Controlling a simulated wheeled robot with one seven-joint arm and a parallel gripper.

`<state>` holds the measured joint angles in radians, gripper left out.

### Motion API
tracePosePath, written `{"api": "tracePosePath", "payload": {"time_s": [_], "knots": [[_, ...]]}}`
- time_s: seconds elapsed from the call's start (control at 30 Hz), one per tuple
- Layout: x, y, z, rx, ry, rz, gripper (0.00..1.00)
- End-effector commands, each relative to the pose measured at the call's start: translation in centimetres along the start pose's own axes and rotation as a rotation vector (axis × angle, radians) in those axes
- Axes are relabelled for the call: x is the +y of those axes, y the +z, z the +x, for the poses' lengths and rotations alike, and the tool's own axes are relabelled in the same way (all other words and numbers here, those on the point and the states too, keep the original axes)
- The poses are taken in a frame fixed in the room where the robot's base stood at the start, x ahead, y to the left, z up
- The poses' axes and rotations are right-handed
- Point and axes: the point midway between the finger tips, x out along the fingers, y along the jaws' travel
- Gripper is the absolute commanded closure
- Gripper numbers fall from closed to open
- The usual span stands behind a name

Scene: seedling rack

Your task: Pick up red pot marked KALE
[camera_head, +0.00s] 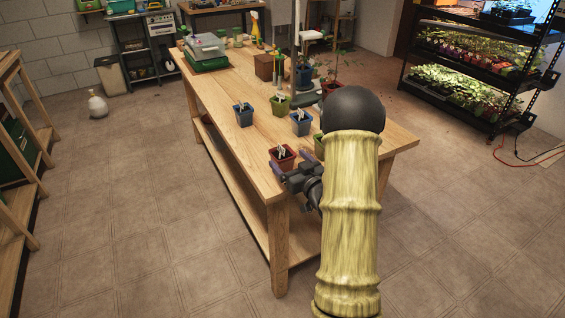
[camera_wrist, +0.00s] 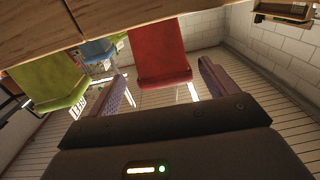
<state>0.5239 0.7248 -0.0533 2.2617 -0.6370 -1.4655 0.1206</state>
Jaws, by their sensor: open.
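A red pot (camera_head: 283,158) with a white tag in it stands at the near left corner of the wooden table (camera_head: 233,128). No wording on it can be read. My gripper (camera_head: 292,167) is open, right at this pot. In the wrist view, the red pot (camera_wrist: 160,52) appears upside down between the two spread fingers of my gripper (camera_wrist: 162,72), with a gap visible on each side. Another red pot (camera_head: 331,87) stands farther back on the table, partly hidden behind my arm; its marking cannot be read.
Blue pots (camera_head: 243,115) (camera_head: 300,123) and a green pot (camera_head: 280,104) stand behind the near red pot. Another green pot (camera_head: 318,145) is partly hidden by my arm. A wooden box (camera_head: 265,67) stands farther back. The table's left edge is mostly clear.

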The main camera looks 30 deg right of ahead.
Motion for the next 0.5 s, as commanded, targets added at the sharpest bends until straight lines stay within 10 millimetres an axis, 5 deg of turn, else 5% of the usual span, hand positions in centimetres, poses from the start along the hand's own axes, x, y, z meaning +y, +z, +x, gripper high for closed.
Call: {"api": "tracePosePath", "payload": {"time_s": [0.23,0.5], "knots": [[-0.5,0.3,3.6,0.002,-0.003,0.0,0.15],[-0.4,0.3,4.1,0.001,-0.001,0.0,0.15]]}}
